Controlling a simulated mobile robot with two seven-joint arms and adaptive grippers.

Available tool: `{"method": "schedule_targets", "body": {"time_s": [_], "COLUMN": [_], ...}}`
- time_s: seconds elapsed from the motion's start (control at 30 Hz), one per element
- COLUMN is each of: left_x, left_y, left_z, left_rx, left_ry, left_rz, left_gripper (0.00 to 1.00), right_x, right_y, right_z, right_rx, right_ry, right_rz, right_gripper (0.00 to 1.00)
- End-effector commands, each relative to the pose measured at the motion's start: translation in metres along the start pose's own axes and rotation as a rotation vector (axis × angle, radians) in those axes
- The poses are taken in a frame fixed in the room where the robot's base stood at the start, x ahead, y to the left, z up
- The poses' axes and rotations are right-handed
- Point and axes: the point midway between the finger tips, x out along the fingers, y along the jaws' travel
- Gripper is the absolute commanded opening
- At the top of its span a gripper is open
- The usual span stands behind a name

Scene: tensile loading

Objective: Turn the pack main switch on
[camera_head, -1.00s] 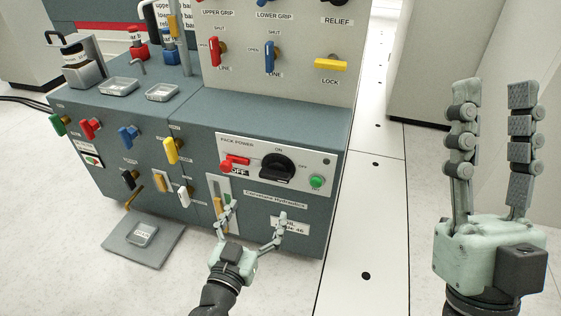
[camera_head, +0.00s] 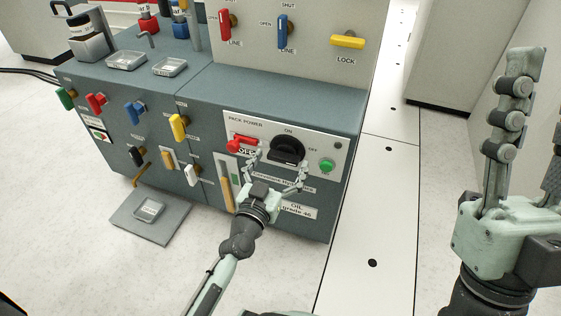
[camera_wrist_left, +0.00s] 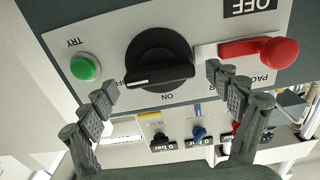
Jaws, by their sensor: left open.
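The pack main switch is a black rotary knob (camera_head: 287,149) on the white PACK POWER panel (camera_head: 335,167). In the left wrist view the knob (camera_wrist_left: 160,60) appears upside down, and the white mark on its bar points toward the partly hidden OFF label, away from ON. My left gripper (camera_head: 279,166) is open just in front of the knob. In the wrist view its fingers (camera_wrist_left: 164,85) are spread to either side of the knob's lower part, with nothing between them; contact is not clear. My right gripper (camera_head: 542,115) is open, far right, partly cut off.
A red handle (camera_head: 240,144) with a black OFF plate sits left of the knob, close to one left finger. A green TRY button (camera_head: 327,165) sits to its right. Coloured valve handles cover the cabinet front (camera_head: 215,105). The floor at right is clear.

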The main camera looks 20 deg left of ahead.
Motion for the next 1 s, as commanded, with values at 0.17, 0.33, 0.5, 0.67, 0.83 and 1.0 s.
{"method": "schedule_targets", "body": {"time_s": [0.17, 0.33, 0.5, 0.67, 0.83, 1.0], "left_x": [0.000, 0.000, 0.000, 0.000, 0.000, 0.000], "left_y": [0.000, 0.000, 0.000, 0.000, -0.001, -0.001], "left_z": [0.000, 0.000, 0.000, 0.000, -0.001, -0.002], "left_rx": [0.000, 0.000, 0.000, -0.004, -0.038, -0.124], "left_ry": [0.000, 0.000, 0.000, 0.000, 0.000, 0.001], "left_rz": [0.000, 0.000, -0.001, -0.001, -0.001, 0.000], "left_gripper": [0.85, 0.64, 0.42, 0.40, 0.40, 0.40], "right_x": [0.000, 0.000, 0.000, 0.001, 0.003, 0.004], "right_y": [0.000, 0.000, 0.000, 0.000, 0.000, -0.002], "right_z": [0.000, 0.000, 0.000, 0.001, 0.004, 0.014], "right_rx": [0.000, 0.000, 0.000, 0.000, 0.000, 0.006], "right_ry": [0.000, 0.000, -0.001, -0.003, -0.022, -0.101], "right_rz": [0.000, 0.000, 0.000, 0.000, 0.000, 0.000], "right_gripper": [0.40, 0.40, 0.40, 0.40, 0.40, 0.40]}}
